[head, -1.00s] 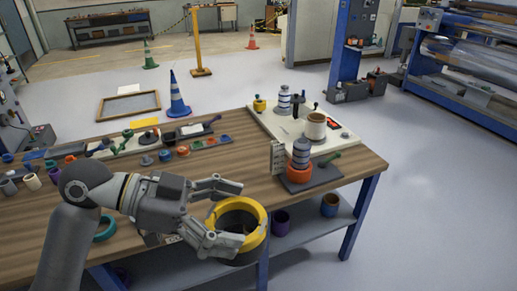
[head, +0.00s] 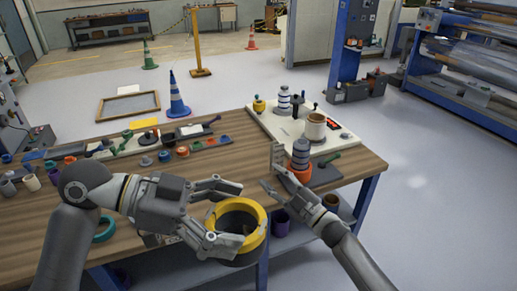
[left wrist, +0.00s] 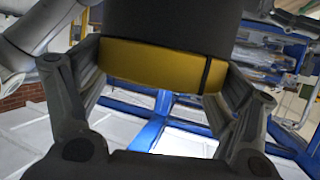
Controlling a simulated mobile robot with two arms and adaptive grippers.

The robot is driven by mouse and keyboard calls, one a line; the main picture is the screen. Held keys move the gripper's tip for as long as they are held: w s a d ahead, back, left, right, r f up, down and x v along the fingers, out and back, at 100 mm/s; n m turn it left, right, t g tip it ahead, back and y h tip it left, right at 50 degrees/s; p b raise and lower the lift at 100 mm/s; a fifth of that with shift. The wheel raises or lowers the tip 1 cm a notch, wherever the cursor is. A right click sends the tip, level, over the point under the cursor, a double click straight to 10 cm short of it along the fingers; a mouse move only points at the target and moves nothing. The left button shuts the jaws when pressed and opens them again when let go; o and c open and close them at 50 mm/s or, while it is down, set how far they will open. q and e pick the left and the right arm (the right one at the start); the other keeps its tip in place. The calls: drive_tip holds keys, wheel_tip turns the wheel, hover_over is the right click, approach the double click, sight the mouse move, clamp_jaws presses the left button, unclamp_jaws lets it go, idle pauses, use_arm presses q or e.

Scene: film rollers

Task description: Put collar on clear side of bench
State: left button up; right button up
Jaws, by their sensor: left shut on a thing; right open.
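The collar, a thick yellow and black ring (head: 262,222), is at the front edge of the wooden bench (head: 45,235). My left gripper (head: 238,214) is shut on it, with one finger on each side. In the left wrist view, the collar (left wrist: 150,64) fills the top middle between the fingers, its dark part above a yellow band. My right gripper (head: 271,170) is open and empty, over the bench just beyond the collar and beside the orange-based stack. Clear bench wood shows left of the collar, partly hidden by my left arm.
An orange ring with grey discs (head: 299,160) stands right of my right gripper. A white board (head: 262,120) with a pot (head: 315,128) and posts lies behind. Small coloured parts and trays crowd the back left. A teal ring (head: 104,229) lies by my left arm.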

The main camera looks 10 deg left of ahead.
drive_tip(key=s+a+r+n+g+y, duration=0.25)
drive_tip(key=r+n+g, duration=0.2)
drive_tip(key=r, duration=0.25)
drive_tip(key=s+a+r+n+g+y, duration=0.2)
drive_tip(key=a+r+n+g, duration=0.25)
drive_tip(key=r, duration=0.35)
drive_tip(key=s+a+r+n+g+h, duration=0.4)
drive_tip(key=s+a+r+n+g, duration=0.1)
drive_tip(key=s+r+n+g, duration=0.55)
drive_tip(key=n+t+h, duration=0.8)
drive_tip(key=n+h, duration=0.1)
drive_tip(key=h, duration=0.7)
approach(250, 204)
drive_tip(key=shift+y, duration=0.25)
drive_tip(key=f, duration=0.6)
drive_tip(key=a+f, duration=0.1)
drive_tip(key=f, duration=0.2)
drive_tip(key=shift+w+f, duration=0.2)
drive_tip(key=shift+w, duration=0.05)
